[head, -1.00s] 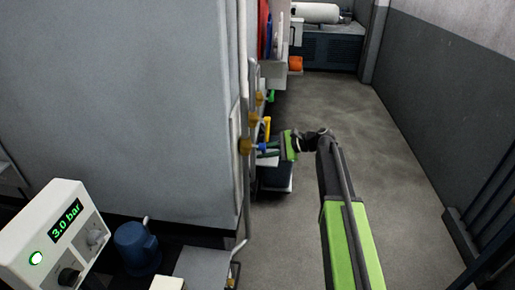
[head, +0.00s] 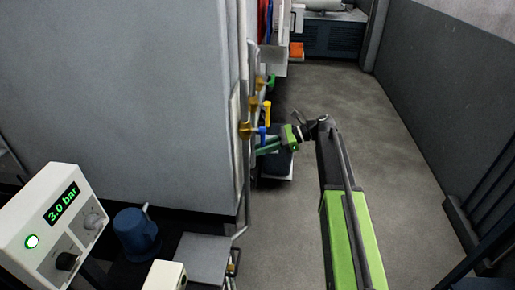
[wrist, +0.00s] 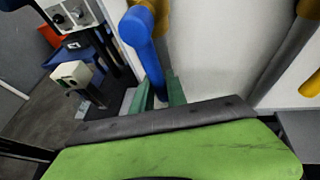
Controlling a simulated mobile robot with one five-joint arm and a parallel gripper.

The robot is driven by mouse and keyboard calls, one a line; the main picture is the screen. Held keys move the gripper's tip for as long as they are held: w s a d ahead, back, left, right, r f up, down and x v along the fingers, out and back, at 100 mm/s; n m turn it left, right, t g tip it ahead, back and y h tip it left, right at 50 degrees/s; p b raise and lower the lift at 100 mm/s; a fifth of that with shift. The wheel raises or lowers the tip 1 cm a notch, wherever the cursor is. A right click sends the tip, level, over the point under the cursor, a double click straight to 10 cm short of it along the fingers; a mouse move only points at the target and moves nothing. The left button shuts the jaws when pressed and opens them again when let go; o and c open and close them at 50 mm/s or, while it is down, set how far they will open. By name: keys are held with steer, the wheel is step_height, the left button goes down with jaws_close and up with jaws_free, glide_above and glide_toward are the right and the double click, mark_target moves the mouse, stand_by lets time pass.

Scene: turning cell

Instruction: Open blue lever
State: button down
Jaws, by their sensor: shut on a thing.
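The blue lever (head: 262,134) sits on a brass valve (head: 245,130) on the pipe along the grey wall's edge. In the head view it points up. In the wrist view the blue lever (wrist: 143,45) runs down from the brass fitting to between my two teal fingers. My gripper (head: 262,149) reaches it from the right, and in the wrist view my gripper (wrist: 159,94) is shut on the lever's end. The fingertips partly hide that end.
A yellow lever (head: 267,113) and a green lever (head: 271,82) sit on valves farther along the same wall. A white box (head: 52,220) reading 3.0 bar and a blue motor (head: 136,236) stand at lower left. The floor (head: 350,110) beyond my arm is clear.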

steer(key=shift+r, duration=0.15)
stand_by(0.3)
steer(key=c, duration=1.4)
jaws_free()
steer(key=shift+s+r, duration=0.1)
steer(key=shift+s, duration=0.05)
steer(key=shift+o, duration=0.3)
steer(key=shift+d, duration=0.1)
steer(key=p+v, duration=0.6)
steer(key=v, duration=1.1)
steer(key=shift+d, duration=0.2)
